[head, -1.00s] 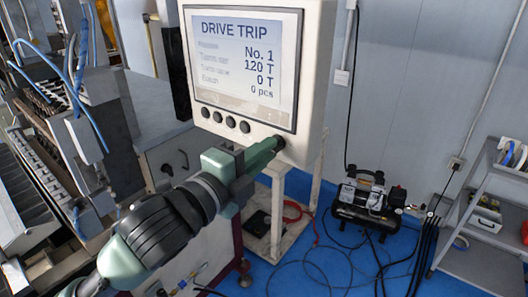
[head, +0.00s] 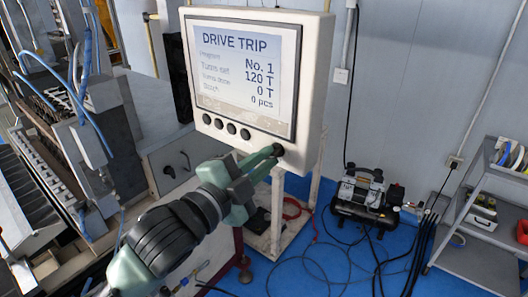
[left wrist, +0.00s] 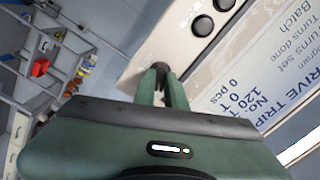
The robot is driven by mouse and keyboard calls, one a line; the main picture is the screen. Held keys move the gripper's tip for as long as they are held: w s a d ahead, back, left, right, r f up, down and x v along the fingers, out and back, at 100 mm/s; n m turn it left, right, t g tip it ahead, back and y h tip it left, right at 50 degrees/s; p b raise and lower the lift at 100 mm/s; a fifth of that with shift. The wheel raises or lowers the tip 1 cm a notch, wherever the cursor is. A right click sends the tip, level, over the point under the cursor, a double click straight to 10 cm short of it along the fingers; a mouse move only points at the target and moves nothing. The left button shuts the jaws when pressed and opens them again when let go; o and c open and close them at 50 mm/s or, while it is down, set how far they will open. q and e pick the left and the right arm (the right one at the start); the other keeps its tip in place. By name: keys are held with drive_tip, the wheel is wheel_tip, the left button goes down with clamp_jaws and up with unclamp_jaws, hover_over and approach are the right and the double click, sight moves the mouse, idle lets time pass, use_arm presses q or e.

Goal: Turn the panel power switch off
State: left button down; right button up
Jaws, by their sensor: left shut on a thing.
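The control panel (head: 312,75) is a pale box with a screen (head: 245,70) reading "DRIVE TRIP". The dark power switch knob (head: 279,150) sits at the lower right of its front face, mostly hidden by my fingers. My left gripper (head: 272,153) reaches up from the lower left and is shut on the knob. In the left wrist view, the two green fingertips (left wrist: 162,72) close around the dark knob (left wrist: 161,66) at the panel's edge. I cannot tell which position the switch is in. My right gripper is not in view.
Several black buttons (head: 231,128) line the panel below the screen, left of the switch. A compressor (head: 362,195) with hoses stands on the blue floor. A grey shelf cart (head: 480,215) stands at the right. Winder machinery (head: 60,130) fills the left.

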use_arm(q)
drive_tip(key=shift+n+p, duration=4.05)
drive_tip(key=shift+n, duration=2.25)
drive_tip(key=shift+f, duration=0.1)
drive_tip(key=c, duration=1.5)
unclamp_jaws()
drive_tip(key=shift+o, duration=0.2)
